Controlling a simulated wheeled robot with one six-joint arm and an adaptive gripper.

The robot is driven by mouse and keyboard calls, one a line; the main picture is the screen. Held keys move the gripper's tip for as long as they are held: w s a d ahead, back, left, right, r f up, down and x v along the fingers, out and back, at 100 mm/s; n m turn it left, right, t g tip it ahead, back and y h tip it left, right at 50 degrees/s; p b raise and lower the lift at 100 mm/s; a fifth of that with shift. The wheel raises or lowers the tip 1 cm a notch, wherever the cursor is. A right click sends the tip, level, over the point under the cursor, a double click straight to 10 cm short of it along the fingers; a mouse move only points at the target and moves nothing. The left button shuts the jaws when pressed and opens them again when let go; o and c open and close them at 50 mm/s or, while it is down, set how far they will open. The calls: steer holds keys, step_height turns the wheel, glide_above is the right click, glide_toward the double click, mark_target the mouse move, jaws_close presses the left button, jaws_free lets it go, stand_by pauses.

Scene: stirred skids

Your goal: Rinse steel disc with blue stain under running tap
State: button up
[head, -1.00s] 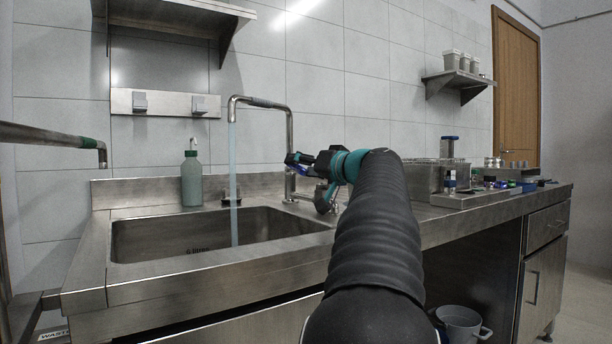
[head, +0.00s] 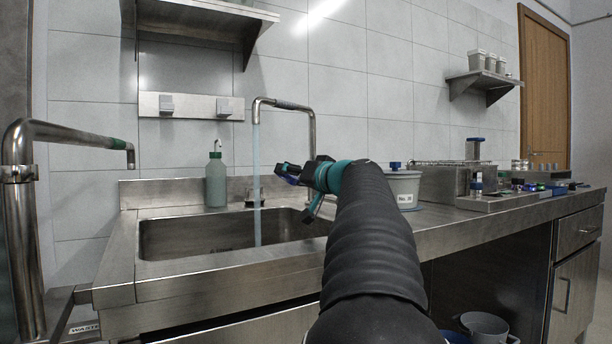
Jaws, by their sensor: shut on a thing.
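The tap (head: 287,106) arches over the steel sink (head: 180,238), and a thin stream of water (head: 256,185) runs from it into the basin. My gripper (head: 287,174) is above the sink's right part, just right of the stream and apart from it in the picture. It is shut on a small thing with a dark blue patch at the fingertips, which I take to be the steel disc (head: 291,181). Its steel face is hardly visible, and the fingers hide part of it.
A green bottle (head: 215,182) stands behind the sink. A grey lidded pot (head: 404,187) is on the counter right of my arm, with a steel rack (head: 445,184) and small items beyond. A second pipe (head: 75,135) juts in at left. A bucket (head: 485,327) is below.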

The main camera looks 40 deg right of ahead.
steer(key=w+a+f+b, duration=0.1)
steer(key=w+a+f, duration=0.1)
steer(key=w+a, duration=0.3)
steer(key=shift+w, duration=0.3)
stand_by(0.4)
steer(key=shift+a, duration=0.1)
steer(key=shift+w, duration=0.1)
stand_by(0.4)
steer(key=shift+s+r, duration=0.1)
steer(key=shift+s, duration=0.1)
stand_by(0.3)
steer(key=shift+s+a, duration=0.25)
steer(key=shift+a, duration=0.1)
steer(key=shift+w+d, duration=0.2)
stand_by(0.3)
steer(key=shift+w+d, duration=0.25)
steer(key=shift+d, duration=0.05)
steer(key=shift+s+d, duration=0.1)
